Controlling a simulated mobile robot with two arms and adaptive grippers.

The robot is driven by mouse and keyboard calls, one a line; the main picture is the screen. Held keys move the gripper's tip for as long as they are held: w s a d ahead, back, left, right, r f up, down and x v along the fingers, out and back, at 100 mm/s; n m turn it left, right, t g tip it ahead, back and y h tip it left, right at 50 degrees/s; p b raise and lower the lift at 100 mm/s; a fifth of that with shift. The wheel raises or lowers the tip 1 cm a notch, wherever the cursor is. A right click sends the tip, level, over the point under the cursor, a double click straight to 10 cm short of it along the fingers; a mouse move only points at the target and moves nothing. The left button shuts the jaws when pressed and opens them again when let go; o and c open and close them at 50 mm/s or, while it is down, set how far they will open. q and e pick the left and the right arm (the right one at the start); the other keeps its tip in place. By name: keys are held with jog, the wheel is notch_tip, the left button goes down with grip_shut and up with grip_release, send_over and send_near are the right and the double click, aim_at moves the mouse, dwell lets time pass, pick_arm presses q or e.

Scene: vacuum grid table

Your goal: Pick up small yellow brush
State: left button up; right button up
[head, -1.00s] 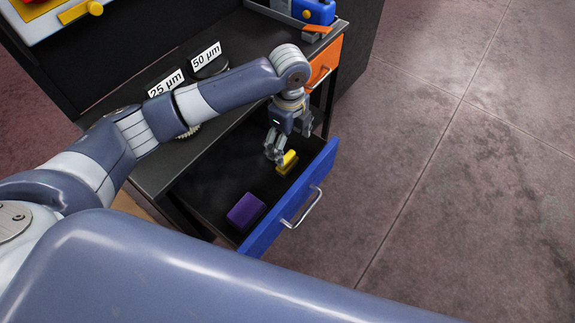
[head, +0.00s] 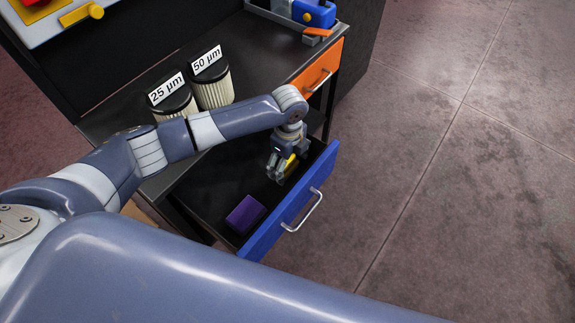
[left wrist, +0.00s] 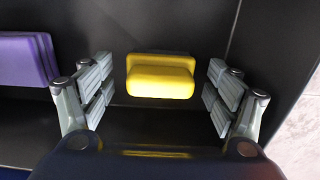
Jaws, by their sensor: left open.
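The small yellow brush (left wrist: 160,78) lies on the dark floor of the open blue-fronted drawer (head: 290,215). In the left wrist view it sits between the two open fingers of my left gripper (left wrist: 158,92), with a gap on each side. In the head view my left gripper (head: 282,172) reaches down into the drawer and partly hides the yellow brush (head: 291,164). The left gripper is open and holds nothing. My right gripper is not in view.
A purple block (head: 245,213) lies in the same drawer, left of the brush in the wrist view (left wrist: 22,60). Two filters labelled 25 µm (head: 172,97) and 50 µm (head: 212,80) stand on the tabletop. An orange drawer front (head: 318,75) is beyond.

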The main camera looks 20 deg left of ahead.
aim_at(289, 160)
pick_arm(q)
jog(key=c, duration=1.1)
jog(key=shift+c, duration=0.2)
notch_tip(289, 160, up, 10)
